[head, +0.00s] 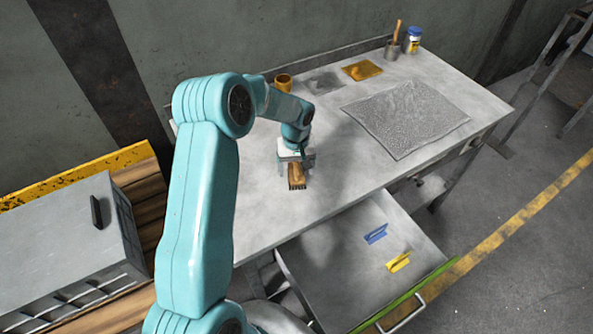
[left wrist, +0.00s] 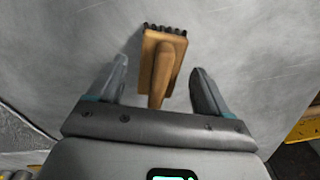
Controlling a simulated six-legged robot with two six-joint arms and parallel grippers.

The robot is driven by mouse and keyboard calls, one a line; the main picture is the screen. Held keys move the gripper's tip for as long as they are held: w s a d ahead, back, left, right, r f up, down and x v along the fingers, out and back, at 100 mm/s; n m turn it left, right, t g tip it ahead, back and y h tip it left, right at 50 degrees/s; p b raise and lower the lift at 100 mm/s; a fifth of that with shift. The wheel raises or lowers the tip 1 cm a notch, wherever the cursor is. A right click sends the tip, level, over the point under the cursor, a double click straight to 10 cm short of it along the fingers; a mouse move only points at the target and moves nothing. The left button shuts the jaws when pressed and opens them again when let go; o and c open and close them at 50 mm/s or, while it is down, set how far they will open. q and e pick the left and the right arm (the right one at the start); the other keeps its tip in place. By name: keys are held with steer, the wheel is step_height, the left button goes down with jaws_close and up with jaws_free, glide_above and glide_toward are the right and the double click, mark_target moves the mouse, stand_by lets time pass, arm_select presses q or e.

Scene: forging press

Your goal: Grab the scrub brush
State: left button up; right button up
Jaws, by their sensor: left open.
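The scrub brush (head: 297,176) has a brown wooden body and dark bristles, and lies on the grey workbench top (head: 349,173). In the left wrist view the brush (left wrist: 163,66) has its handle pointing toward my palm and its bristles at the far end. My left gripper (head: 294,167) is over the brush and open. In the wrist view the fingers of the left gripper (left wrist: 159,80) stand on either side of the handle, with gaps on both sides. The exact height of the fingers above the bench is unclear. My right gripper is not in view.
An open drawer (head: 329,286) below the bench holds a blue item (head: 375,234) and a yellow item (head: 398,262). A grey mat (head: 405,117), a yellow cup (head: 283,82), a yellow cloth (head: 362,70) and a blue jar (head: 412,40) are on the bench. The bench around the brush is clear.

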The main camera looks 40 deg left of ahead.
arm_select(q)
steer(key=shift+f, duration=0.75)
steer(key=shift+d, duration=0.1)
steer(key=c, duration=1.2)
